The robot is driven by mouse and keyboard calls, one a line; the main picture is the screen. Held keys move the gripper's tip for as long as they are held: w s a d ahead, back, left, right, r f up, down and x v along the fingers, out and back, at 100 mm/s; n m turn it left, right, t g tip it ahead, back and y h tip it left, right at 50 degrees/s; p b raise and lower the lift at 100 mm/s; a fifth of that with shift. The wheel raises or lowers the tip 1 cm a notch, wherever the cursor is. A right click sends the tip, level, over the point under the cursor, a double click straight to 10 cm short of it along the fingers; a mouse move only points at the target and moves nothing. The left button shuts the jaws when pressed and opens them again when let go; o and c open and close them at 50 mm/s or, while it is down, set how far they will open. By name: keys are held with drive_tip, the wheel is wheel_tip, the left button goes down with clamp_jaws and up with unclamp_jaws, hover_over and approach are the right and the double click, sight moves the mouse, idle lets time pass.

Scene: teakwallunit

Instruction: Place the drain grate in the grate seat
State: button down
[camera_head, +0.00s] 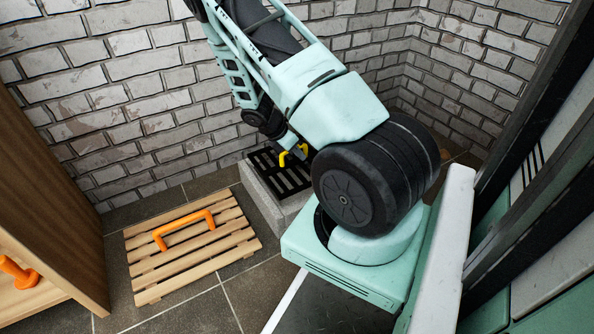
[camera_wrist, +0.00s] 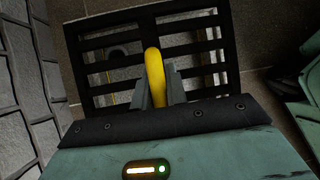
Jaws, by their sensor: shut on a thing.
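The drain grate is a black slotted plate (camera_head: 268,168) with a yellow handle. In the head view it is over the top of a grey block, the grate seat (camera_head: 262,198), near the brick wall. In the wrist view the grate (camera_wrist: 104,97) fills the upper middle, with the yellow handle (camera_wrist: 153,62) standing between my fingers. My gripper (camera_wrist: 157,88) is shut on this handle; in the head view my gripper (camera_head: 292,150) is partly hidden by my arm. Pale surface and a dark round spot show through the slots. I cannot tell whether the grate touches the seat.
A slatted wooden mat (camera_head: 190,252) with an orange handle (camera_head: 184,228) lies on the tiled floor left of the block. A wooden cabinet (camera_head: 50,180) with an orange object (camera_head: 18,272) stands at the left edge. Brick walls close off the back.

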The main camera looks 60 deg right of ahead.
sight(296, 160)
drive_tip(key=shift+f+b, duration=1.55)
drive_tip(key=shift+f, duration=0.7)
drive_tip(key=shift+r, duration=0.1)
drive_tip(key=c, duration=1.4)
unclamp_jaws()
drive_tip(key=shift+r, duration=0.1)
drive_tip(key=p+v, duration=0.7)
drive_tip(key=v, duration=0.4)
drive_tip(key=shift+p, duration=0.3)
drive_tip(key=shift+w+a+r, duration=0.3)
drive_tip(key=shift+r, duration=0.05)
